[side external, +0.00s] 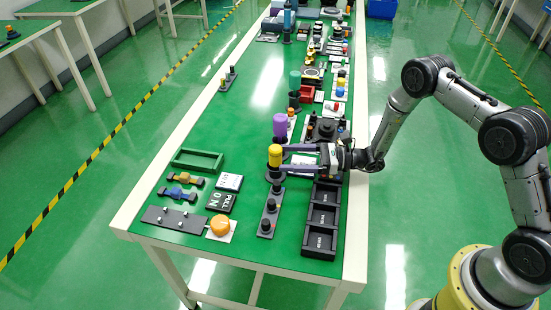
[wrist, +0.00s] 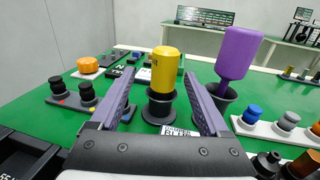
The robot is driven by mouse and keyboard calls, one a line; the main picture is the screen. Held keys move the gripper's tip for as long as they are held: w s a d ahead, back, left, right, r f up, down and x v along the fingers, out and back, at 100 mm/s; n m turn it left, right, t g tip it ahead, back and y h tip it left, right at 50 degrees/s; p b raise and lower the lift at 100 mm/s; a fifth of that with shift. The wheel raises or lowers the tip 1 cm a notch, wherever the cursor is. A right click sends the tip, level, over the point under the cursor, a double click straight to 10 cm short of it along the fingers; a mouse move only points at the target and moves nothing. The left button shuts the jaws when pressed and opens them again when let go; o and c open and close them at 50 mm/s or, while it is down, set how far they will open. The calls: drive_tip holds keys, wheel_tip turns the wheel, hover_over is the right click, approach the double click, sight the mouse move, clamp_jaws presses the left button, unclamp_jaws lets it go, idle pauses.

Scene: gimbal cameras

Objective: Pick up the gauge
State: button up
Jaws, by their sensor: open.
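A yellow cylinder (side external: 274,151) with small dark lettering stands upright in a black round holder (wrist: 157,110); it also shows in the wrist view (wrist: 166,68). I cannot tell for sure that it is the gauge, as no gauge label is readable. My gripper (side external: 284,158) is open, reaching in level from the right. In the wrist view, its two purple-grey fingers (wrist: 160,82) stand either side of the yellow cylinder and its holder, with visible gaps on both sides. The fingers hide parts of the table behind.
A purple cylinder (wrist: 237,54) stands in another black holder just behind and right of the right finger. A black compartment tray (side external: 321,218) lies below my gripper. A black button panel (side external: 270,212), an orange knob (side external: 220,225) and a green tray (side external: 197,160) lie nearby.

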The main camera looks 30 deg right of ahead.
drive_tip(key=shift+w+x, duration=0.15)
drive_tip(key=shift+x, duration=1.6)
drive_tip(key=shift+w+x, duration=0.15)
drive_tip(key=shift+x, duration=1.55)
drive_tip(key=shift+d+r, duration=0.15)
clamp_jaws()
